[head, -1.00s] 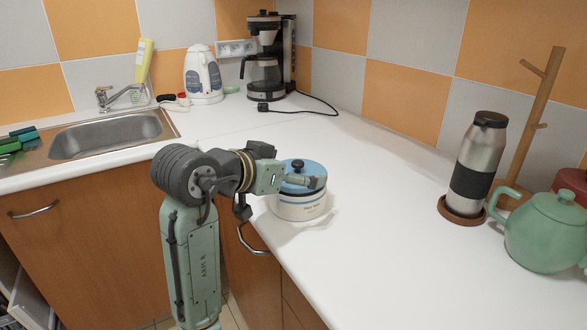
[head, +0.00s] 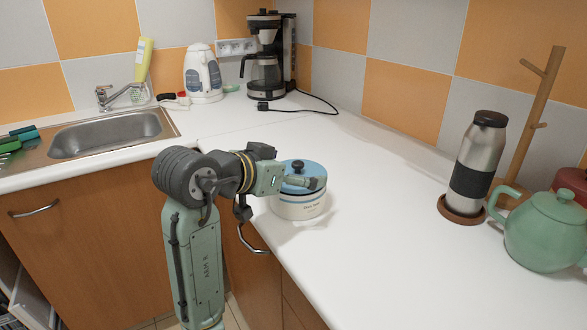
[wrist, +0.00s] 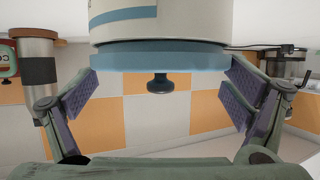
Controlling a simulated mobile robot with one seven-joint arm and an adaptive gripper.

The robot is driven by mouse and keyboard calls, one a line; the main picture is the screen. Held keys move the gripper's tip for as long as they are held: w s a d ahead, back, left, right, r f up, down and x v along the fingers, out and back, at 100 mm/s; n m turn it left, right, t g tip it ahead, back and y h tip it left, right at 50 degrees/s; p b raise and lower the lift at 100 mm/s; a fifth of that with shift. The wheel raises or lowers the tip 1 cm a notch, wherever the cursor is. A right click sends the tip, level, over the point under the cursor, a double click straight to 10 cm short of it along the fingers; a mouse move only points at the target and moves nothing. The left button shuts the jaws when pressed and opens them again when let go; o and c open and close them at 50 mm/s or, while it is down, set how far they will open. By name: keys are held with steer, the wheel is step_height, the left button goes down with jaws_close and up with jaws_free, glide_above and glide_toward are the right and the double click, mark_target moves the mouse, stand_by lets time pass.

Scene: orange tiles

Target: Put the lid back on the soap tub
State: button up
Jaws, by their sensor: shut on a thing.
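The soap tub (head: 299,208) is a round white pot with a blue band and lettering, standing near the counter's front edge. Its blue lid (head: 300,168) with a dark knob lies level on top of it, with no clear gap between them. In the wrist view, which is upside down, the lid (wrist: 190,62) shows below the tub (wrist: 190,28) with the knob pointing down. My gripper (wrist: 158,88) has its purple-padded fingers on either side of the lid, shut on its rim. In the head view my gripper (head: 300,184) reaches the lid from the left; a finger hides part of the rim.
A steel flask (head: 480,155) on a brown coaster, a green teapot (head: 545,232) and a wooden stand (head: 537,130) are at the right. A coffee maker (head: 265,60) and kettle (head: 202,75) stand at the back, the sink (head: 105,135) at the left. The counter right of the tub is clear.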

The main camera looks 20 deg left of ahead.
steer(key=o, duration=0.5)
steer(key=shift+c, duration=0.2)
steer(key=shift+r, duration=0.1)
steer(key=shift+r+p, duration=3.05)
steer(key=shift+r, duration=0.35)
steer(key=shift+c, duration=0.6)
jaws_close()
